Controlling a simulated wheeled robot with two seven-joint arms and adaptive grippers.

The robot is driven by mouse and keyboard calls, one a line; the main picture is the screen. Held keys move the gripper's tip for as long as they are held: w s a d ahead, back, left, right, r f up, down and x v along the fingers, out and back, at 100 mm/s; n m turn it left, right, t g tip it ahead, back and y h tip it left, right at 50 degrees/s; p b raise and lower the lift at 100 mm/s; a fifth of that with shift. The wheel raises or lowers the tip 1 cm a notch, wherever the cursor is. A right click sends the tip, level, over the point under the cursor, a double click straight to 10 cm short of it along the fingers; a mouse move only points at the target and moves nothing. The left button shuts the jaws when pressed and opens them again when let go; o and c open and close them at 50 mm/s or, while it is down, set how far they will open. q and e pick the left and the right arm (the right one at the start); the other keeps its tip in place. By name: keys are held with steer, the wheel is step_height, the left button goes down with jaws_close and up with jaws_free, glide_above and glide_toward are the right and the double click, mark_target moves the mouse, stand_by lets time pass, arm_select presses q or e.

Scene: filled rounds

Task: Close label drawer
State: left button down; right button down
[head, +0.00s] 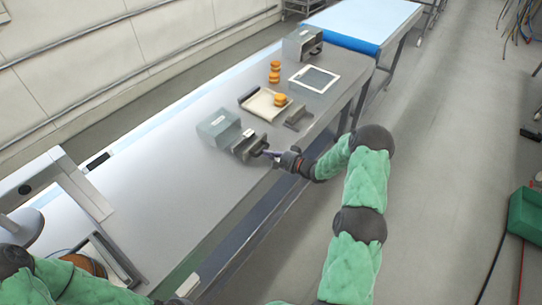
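A grey box with a pale label on top (218,127) stands on the long steel table. Its dark grey drawer (246,147) sticks out toward the table's front edge, with something white at its inner end. My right gripper (268,154) is at the drawer's front end, very close to it or touching; I cannot tell which. Its fingers are small and dark, and whether they are open or shut is unclear. My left arm shows at the lower left, but its gripper cannot be made out.
A beige tray (259,107) holds orange round pieces (281,99); more are stacked behind it (275,72). A small grey holder (299,117), a white-framed panel (314,79) and a second grey box (300,43) stand farther along. A blue-edged conveyor (365,20) lies beyond. Floor at right is largely clear.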

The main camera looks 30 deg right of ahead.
mark_target(242, 138)
steer(key=r+b+x, duration=0.1)
steer(key=x, duration=0.3)
steer(key=b+x, duration=0.1)
steer(key=x, duration=0.4)
steer(key=r+b+x, duration=0.1)
steer(key=x, duration=0.3)
steer(key=shift+w+r, duration=0.25)
steer(key=shift+w, duration=0.3)
steer(key=shift+w+a, duration=0.1)
steer(key=shift+w, duration=0.1)
steer(key=shift+r, duration=0.25)
steer(key=shift+a+r, duration=0.1)
